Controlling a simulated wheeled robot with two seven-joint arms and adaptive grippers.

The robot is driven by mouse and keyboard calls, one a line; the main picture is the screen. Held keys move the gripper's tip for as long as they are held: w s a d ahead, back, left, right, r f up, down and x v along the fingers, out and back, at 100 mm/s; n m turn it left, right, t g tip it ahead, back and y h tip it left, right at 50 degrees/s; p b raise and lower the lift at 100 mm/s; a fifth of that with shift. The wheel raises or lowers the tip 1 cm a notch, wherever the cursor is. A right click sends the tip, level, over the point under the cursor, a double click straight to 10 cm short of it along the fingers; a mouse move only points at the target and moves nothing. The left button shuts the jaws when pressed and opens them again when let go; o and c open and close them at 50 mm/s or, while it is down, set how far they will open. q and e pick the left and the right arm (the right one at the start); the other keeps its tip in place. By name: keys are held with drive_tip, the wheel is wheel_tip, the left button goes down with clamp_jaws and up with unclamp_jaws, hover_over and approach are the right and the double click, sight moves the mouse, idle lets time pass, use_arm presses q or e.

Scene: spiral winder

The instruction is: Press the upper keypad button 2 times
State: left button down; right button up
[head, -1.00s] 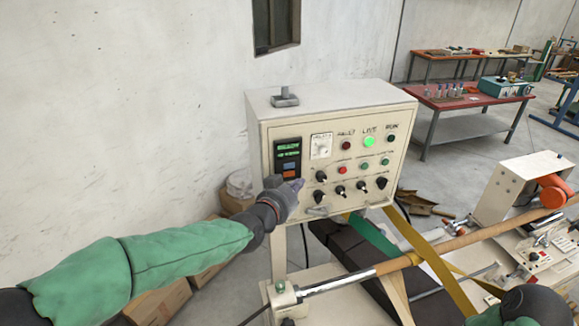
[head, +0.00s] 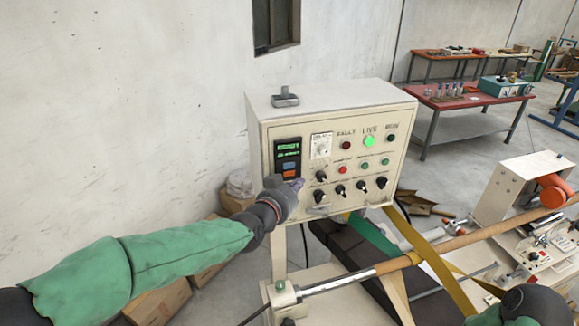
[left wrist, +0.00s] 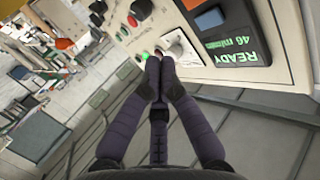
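The keypad (head: 287,159) is a black panel at the left of the beige control box, with a green-lit display on top. Its upper button (head: 289,166) is blue and its lower button (head: 289,174) is orange-red. My left gripper (head: 299,185) is just below and right of the keypad, in front of the box. In the left wrist view its fingertips (left wrist: 160,60) are together with nothing between them.
The control box (head: 335,200) also carries several knobs, a dial (head: 321,146) and a lit green lamp (head: 369,141). A long roller (head: 450,245) and yellow strap (head: 431,257) lie below right. A red table (head: 475,103) stands behind.

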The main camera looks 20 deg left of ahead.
sight(289, 165)
idle(0.5)
use_arm(q)
drive_tip(key=s+n, duration=0.1)
drive_tip(key=n, duration=0.6)
drive_tip(key=s+d+n, duration=0.1)
drive_tip(key=n, duration=0.7)
drive_tip(key=s+d+n, duration=0.1)
drive_tip(key=n, duration=0.6)
drive_tip(key=shift+s+d+p, duration=0.1)
drive_tip(key=shift+p, duration=0.2)
drive_tip(key=w+a+b, duration=0.1)
drive_tip(key=w+b, duration=0.1)
drive_tip(key=w+a+b, duration=0.3)
drive_tip(key=w+b, duration=0.1)
drive_tip(key=w, duration=0.1)
drive_tip(key=shift+a+f+b, duration=0.15)
drive_tip(key=shift+a+b, duration=0.15)
drive_tip(key=shift+a, duration=0.1)
drive_tip(key=shift+w+a, duration=0.1)
drive_tip(key=shift+w, duration=0.05)
